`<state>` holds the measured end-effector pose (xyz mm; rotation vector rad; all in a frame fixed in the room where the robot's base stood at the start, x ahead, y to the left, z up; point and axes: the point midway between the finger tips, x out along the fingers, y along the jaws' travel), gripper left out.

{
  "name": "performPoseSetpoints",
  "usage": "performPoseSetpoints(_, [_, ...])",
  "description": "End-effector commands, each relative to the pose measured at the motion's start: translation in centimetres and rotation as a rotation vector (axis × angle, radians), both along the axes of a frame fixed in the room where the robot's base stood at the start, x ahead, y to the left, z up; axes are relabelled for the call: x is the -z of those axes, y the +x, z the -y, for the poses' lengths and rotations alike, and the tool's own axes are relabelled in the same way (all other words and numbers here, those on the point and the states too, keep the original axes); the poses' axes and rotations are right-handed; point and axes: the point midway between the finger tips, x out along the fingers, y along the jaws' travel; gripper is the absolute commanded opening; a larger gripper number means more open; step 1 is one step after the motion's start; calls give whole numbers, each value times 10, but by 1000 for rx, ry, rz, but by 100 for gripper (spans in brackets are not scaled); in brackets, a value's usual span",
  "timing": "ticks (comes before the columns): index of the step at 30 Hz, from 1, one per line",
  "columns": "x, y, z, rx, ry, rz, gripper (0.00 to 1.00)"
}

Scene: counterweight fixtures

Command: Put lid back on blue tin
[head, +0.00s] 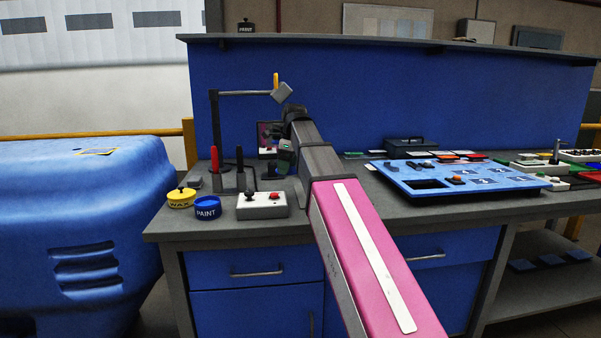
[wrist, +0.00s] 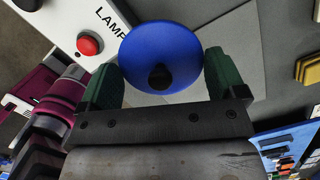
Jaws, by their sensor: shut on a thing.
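The blue tin (head: 207,208), marked PAINT, stands at the front left of the bench; no knob shows on its top. My gripper (head: 286,160) is behind and to the right of it, past the white lamp box. In the wrist view my gripper (wrist: 160,80) has its green fingers closed on opposite sides of a round blue lid (wrist: 150,45) with a black knob (wrist: 160,77). The lid is not clearly seen in the head view. I cannot tell whether it touches the bench.
A white lamp box (head: 262,205) with a red button is between the tin and my gripper. A yellow WAX tin (head: 181,199) with a knobbed lid stands left. Upright tools (head: 240,165) and a post with a crossbar (head: 215,130) rise behind. A blue tray (head: 455,180) lies right.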

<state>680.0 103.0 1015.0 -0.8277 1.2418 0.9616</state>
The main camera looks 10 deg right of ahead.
Motion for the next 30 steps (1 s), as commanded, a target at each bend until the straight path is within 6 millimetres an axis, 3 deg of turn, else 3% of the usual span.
performPoseSetpoints(8, [-8,-5,-34,-30,0,0,67])
performPoseSetpoints(24, [-11,-56,-199,-283,-1,1,67])
performPoseSetpoints(30, [-12,-78,-245,-358,-1,1,67])
